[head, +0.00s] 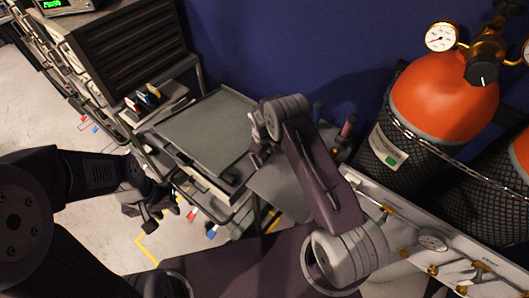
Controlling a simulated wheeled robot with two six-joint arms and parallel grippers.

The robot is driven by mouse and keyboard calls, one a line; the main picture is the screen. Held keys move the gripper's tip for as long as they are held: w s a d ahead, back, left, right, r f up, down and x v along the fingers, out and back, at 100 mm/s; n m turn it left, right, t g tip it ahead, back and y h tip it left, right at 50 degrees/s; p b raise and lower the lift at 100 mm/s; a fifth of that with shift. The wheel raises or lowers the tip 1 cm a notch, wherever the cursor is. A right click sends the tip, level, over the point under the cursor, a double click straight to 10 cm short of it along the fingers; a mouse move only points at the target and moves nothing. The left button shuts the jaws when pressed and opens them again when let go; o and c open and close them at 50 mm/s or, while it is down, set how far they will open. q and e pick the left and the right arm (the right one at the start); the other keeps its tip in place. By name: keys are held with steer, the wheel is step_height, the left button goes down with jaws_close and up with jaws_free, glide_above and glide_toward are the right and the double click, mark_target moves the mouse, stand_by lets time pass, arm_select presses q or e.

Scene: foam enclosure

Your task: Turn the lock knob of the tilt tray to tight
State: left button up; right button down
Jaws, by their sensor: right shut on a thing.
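The tilt tray (207,128) is a flat grey-green panel with a raised rim, standing on a frame in the middle of the head view. My right arm reaches over from the lower right. Its gripper (259,156) is at the tray's right edge, small and dark, shut on what appears to be the lock knob. The knob itself is hidden by the gripper and arm, so its setting cannot be read. My left gripper (152,207) hangs over the floor to the lower left of the tray, apart from it. Its fingers look spread and empty.
Orange-topped gas cylinders (440,101) in black netting stand at the right behind a chain. A dark ribbed rack (126,50) stands at the upper left. Colour-handled tools (146,98) sit left of the tray. Floor is open at left.

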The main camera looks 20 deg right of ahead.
mark_target(265, 155)
steer(key=shift+s, duration=0.1)
stand_by(0.4)
steer(key=c, duration=0.9)
jaws_free()
steer(key=shift+d, duration=0.1)
steer(key=r, duration=0.9)
steer(key=shift+s+a, duration=0.2)
steer(key=shift+a, duration=0.1)
